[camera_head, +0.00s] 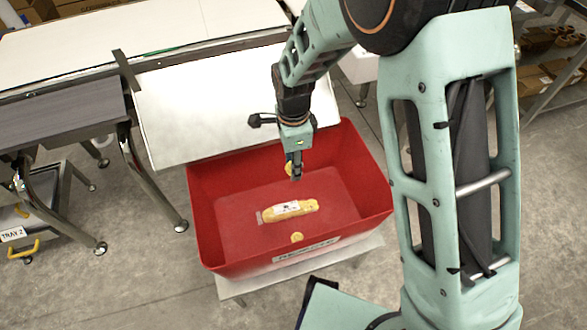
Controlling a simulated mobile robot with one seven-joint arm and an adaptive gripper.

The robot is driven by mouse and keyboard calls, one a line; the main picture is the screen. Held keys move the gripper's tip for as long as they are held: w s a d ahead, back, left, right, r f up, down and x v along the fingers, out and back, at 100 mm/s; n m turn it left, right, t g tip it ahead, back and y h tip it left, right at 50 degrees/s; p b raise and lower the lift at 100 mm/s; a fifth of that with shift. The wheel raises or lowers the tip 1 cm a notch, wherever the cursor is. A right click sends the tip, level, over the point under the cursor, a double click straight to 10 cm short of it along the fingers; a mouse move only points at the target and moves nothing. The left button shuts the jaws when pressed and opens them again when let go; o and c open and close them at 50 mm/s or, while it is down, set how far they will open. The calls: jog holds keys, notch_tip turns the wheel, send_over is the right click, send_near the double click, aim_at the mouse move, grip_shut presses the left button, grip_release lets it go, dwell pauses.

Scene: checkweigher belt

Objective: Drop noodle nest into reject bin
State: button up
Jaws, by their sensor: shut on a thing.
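The red reject bin (215,205) stands in the middle of the view with its label on the front wall. My gripper (294,174) points down over the bin's back half and is shut on a small yellow noodle nest (288,169), partly hidden by the fingers. Its exact height above the bin floor is hard to tell. Inside the bin lie a yellow pack with a white label (290,209) and a small round yellow piece (297,237) near the front wall.
A white sloping plate (195,110) comes down to the bin's back edge from the belt table (130,40). A grey belt section (60,115) on metal legs stands at the left. Shelves with boxes (550,75) stand at the upper right. Bare floor lies left and right of the bin.

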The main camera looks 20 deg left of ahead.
notch_tip(320, 180, down, 6)
jog(key=b, duration=0.4)
jog(key=o, duration=1)
jog(key=shift+r, duration=0.1)
notch_tip(320, 180, up, 12)
jog(key=shift+f, duration=0.1)
